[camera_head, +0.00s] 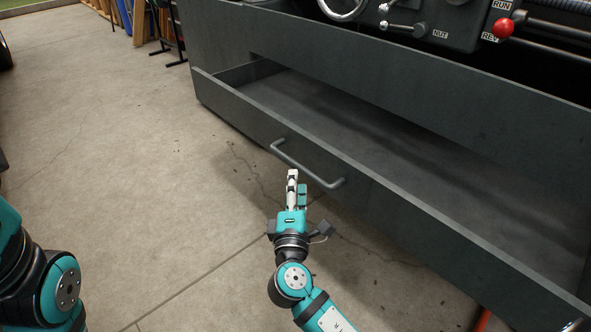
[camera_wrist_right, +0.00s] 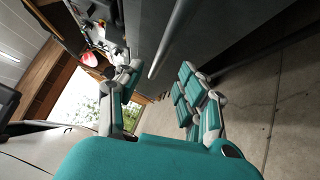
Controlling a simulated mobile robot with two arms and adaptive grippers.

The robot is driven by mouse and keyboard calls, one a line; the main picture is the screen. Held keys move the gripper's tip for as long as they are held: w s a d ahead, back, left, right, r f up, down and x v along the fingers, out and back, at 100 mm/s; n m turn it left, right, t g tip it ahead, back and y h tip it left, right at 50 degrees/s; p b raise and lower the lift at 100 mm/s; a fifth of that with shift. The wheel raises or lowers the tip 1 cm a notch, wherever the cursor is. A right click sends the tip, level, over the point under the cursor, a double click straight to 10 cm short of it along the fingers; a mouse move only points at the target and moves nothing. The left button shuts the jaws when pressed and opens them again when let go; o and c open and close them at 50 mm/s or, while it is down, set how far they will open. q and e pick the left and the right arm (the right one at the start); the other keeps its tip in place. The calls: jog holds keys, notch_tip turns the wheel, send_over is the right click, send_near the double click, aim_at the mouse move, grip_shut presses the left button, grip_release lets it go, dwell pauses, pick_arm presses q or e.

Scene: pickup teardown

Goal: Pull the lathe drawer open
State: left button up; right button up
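The lathe drawer (camera_head: 375,189) is a wide dark grey drawer low on the lathe cabinet. It stands open, and its bare inside floor shows behind the front panel. A grey bar handle (camera_head: 306,166) runs across its front; it also shows in the right wrist view (camera_wrist_right: 171,36). My right gripper (camera_head: 297,179) is in front of the drawer, its fingertips close to the handle. In the right wrist view its fingers (camera_wrist_right: 158,72) are apart, with the bar between or just beyond them; contact cannot be told. My left gripper is out of view.
The lathe's control panel with a red knob (camera_head: 503,28) and a handwheel (camera_head: 343,6) is above the drawer. Concrete floor (camera_head: 130,130) is clear to the left. Wooden boards and a dark stand (camera_head: 172,32) are at the back.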

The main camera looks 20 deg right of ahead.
jog(key=v, duration=0.5)
jog(key=shift+s, duration=0.2)
